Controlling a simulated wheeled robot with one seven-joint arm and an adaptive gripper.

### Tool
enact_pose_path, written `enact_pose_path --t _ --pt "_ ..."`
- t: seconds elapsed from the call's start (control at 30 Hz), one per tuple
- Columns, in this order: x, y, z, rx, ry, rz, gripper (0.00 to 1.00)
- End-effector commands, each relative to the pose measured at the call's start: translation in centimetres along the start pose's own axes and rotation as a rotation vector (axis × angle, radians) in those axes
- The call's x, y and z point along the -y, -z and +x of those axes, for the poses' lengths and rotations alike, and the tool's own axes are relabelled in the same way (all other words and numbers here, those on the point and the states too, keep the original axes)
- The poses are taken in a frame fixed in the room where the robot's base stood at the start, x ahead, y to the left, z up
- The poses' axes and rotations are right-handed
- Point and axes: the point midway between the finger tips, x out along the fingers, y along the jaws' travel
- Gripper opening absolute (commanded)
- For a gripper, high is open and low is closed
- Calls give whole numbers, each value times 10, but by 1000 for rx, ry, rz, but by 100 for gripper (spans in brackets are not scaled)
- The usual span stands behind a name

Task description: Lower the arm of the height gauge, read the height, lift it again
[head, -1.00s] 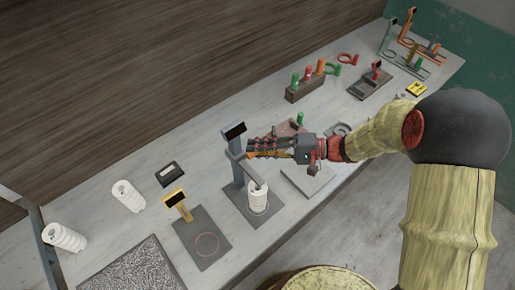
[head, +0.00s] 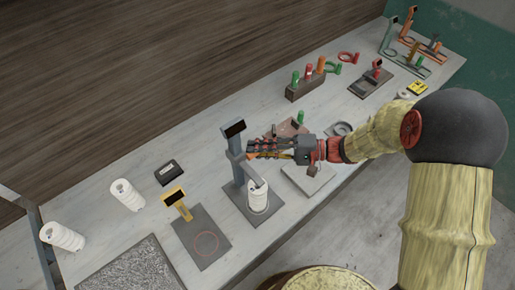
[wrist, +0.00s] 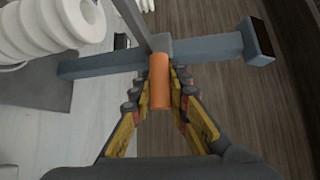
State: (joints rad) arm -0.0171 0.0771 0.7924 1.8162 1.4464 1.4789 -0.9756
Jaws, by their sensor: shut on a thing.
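The height gauge has a blue-grey column (head: 238,164) with a dark display (head: 234,129) on top and a grey base plate (head: 238,203). Its grey arm (head: 249,173) reaches out above a white ribbed cylinder (head: 258,197) standing on the base. Whether arm and cylinder touch cannot be told. My gripper (head: 252,149) is beside the column, shut on the orange handle (wrist: 160,82) of the sliding part. In the wrist view the column (wrist: 95,64), display (wrist: 261,37) and cylinder (wrist: 52,25) also show. The display shows no legible reading.
A yellow gauge (head: 178,203) on a grey plate stands to the left, with a black box (head: 169,172) behind it. Two white ribbed cylinders (head: 127,194) (head: 62,237) stand further left. A pale slab (head: 309,179) and a reddish board (head: 287,130) lie near my gripper.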

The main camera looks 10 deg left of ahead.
Motion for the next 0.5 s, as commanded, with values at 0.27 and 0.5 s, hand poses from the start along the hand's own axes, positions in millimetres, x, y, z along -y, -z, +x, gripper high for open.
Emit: enact_pose_path --t 0.27,0.5 --pt "-37 5 5 0 -3 2 0" --pt "-38 4 5 -1 -7 5 0"
